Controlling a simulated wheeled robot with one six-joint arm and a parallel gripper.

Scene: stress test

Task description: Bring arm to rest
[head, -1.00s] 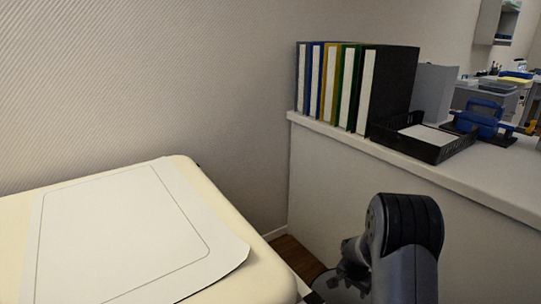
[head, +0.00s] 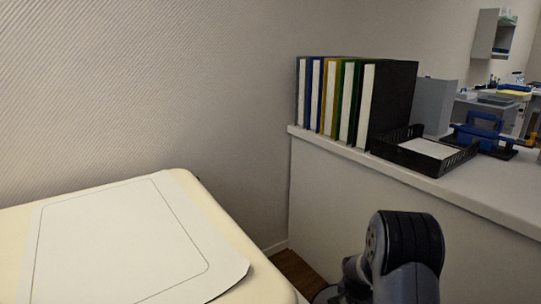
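Part of my arm (head: 403,250) shows at the bottom right of the head view, a dark grey and black joint in front of the white counter's side. My gripper is not clearly visible; the lower arm parts run out of the bottom of the picture. Nothing held can be seen.
A cream table (head: 190,185) with a white sheet (head: 130,240) is at the left. A white counter (head: 455,188) at the right bears several binders (head: 385,105), a black tray (head: 410,157) and a blue device (head: 482,130). A narrow strip of wooden floor (head: 295,270) lies between.

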